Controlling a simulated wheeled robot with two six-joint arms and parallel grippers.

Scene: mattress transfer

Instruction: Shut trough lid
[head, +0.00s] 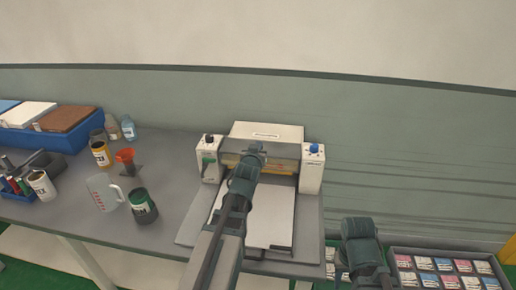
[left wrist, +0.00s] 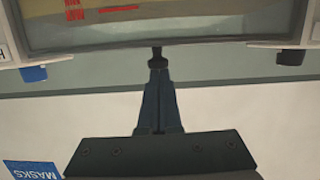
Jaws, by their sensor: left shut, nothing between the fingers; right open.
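A white machine (head: 311,170) with two side posts stands on the bench, with a white sheet or plate (head: 268,215) on its front bed. Between the posts is a glossy panel (head: 285,163) with a yellow strip; it shows with red print in the left wrist view (left wrist: 190,22). A labelled white top part (head: 267,131) rises behind it. I cannot tell for sure which part is the trough lid. My left gripper (head: 255,150) is shut and empty, its tip at the panel's edge (left wrist: 157,52); contact is unclear. My right gripper (head: 359,226) is open, low to the right of the bench.
The bench (head: 165,185) holds a measuring jug (head: 105,192), a dark jar (head: 143,205), a red funnel (head: 125,156) and several bottles at left. A blue tray (head: 60,138) stands at the back left. A crate of coloured packets (head: 440,252) is at lower right.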

